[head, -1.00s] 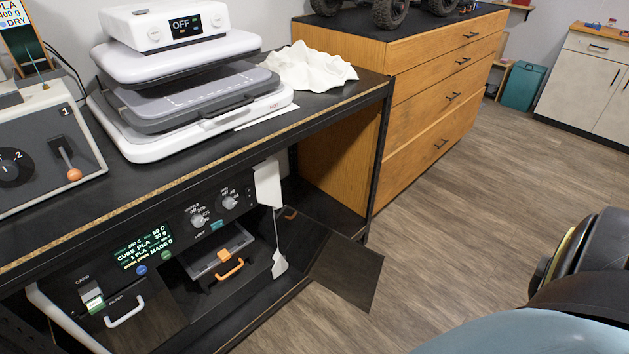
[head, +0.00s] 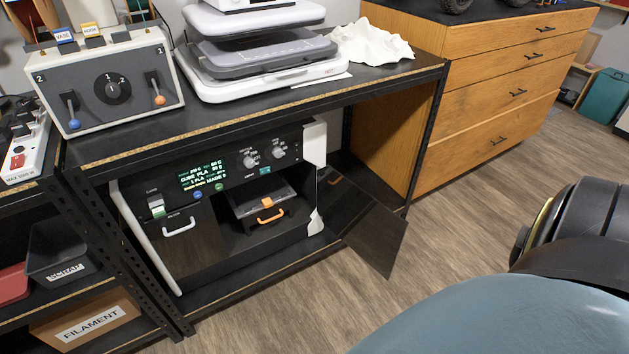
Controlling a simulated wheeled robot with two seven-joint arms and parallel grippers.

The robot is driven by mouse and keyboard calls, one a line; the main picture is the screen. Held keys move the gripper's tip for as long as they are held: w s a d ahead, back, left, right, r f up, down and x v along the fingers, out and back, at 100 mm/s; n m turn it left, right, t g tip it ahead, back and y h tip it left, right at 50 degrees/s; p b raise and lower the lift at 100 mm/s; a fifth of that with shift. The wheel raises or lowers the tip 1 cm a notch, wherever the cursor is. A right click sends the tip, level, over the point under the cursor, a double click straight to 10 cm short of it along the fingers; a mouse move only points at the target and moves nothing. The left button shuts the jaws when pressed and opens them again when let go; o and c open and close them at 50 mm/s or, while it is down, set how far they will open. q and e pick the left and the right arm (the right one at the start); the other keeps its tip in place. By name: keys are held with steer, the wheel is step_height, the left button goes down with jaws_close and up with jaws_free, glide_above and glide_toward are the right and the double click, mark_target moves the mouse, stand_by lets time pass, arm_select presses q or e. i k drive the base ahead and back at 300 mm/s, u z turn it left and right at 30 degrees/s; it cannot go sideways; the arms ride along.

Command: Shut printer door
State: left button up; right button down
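The printer (head: 187,243) stands on the lower shelf of the black bench, with a lit green display (head: 203,176) and knobs on its front. Its dark, see-through door (head: 376,236) is swung wide open to the right, sticking out past the shelf toward the floor. Inside the open chamber are a tray with an orange handle (head: 270,216) and a small orange part (head: 266,202) on it. Neither of my grippers shows in the head view. Only a part of my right arm (head: 570,235) shows at the right edge.
A heat press (head: 262,70) and white cloth (head: 371,42) rest on the bench top. A switch box (head: 112,88) stands at its left. A wooden drawer cabinet (head: 480,100) stands right of the bench. The floor (head: 470,215) beyond the door is clear.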

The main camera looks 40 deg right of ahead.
mark_target(375, 232)
steer(key=u, duration=2.8)
steer(key=k, duration=2.9)
steer(key=z, duration=2.05)
steer(key=i, duration=0.5)
steer(key=u, duration=0.4)
steer(key=k, duration=0.6)
steer(key=u, duration=0.6)
steer(key=k, duration=0.9)
steer(key=z, duration=0.3)
